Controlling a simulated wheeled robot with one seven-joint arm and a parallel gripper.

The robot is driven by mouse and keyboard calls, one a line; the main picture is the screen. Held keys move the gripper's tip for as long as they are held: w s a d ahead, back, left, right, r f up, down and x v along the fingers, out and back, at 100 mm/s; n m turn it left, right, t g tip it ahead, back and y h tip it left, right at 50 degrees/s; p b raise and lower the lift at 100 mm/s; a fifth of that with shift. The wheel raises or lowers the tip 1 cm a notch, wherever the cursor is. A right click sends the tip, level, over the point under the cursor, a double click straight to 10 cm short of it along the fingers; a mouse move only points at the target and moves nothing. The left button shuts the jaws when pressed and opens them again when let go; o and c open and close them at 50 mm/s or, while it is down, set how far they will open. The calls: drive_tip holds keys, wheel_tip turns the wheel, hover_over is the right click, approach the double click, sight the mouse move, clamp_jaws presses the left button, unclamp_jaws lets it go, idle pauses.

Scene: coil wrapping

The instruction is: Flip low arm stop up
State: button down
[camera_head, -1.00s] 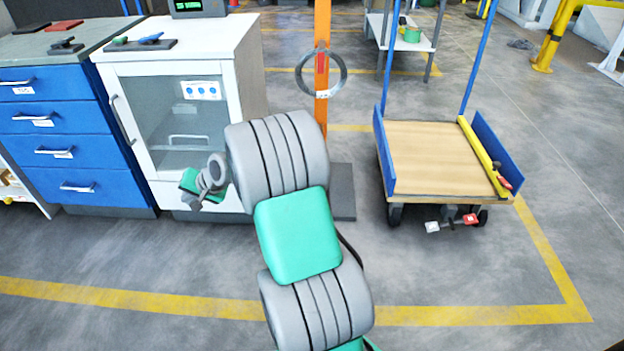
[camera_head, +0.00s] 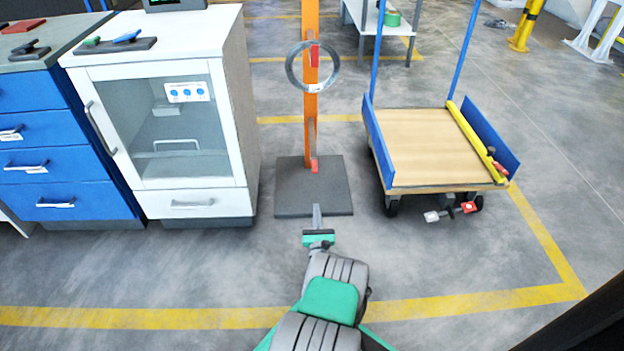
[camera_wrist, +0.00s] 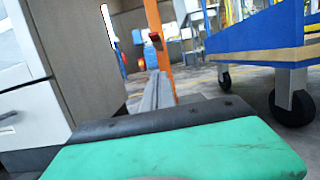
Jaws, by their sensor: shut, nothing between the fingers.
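An orange post (camera_head: 311,100) stands on a dark grey base plate (camera_head: 335,190). A small red stop (camera_head: 314,166) shows at the end of the grey low arm on the post; its exact tilt is hard to tell. In the wrist view a small red piece (camera_wrist: 154,37) shows in front of the post (camera_wrist: 160,50), above my fingertips. My gripper (camera_head: 317,207) is shut and empty, its narrow grey fingers pointing at the post from the near side, below the low stop in the picture. In the wrist view the closed fingers (camera_wrist: 159,76) appear apart from the red piece.
A wire coil (camera_head: 334,80) hangs on the upper arm, by an upright red stop (camera_head: 314,55). A white cabinet (camera_head: 225,130) stands left of the post, a wooden-decked cart (camera_head: 410,145) right. The floor in front is clear.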

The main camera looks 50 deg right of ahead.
drive_tip(key=shift+w, duration=0.1)
drive_tip(key=b, duration=0.5)
approach(315, 166)
drive_tip(key=w+d, duration=0.3)
drive_tip(key=shift+w+d+f, duration=0.2)
drive_tip(key=shift+d+f, duration=0.1)
drive_tip(key=shift+d, duration=0.1)
drive_tip(key=shift+r, duration=0.15)
drive_tip(key=shift+r+g+y+p, duration=0.2)
drive_tip(key=shift+g+y+p, duration=0.25)
drive_tip(key=shift+p, duration=0.4)
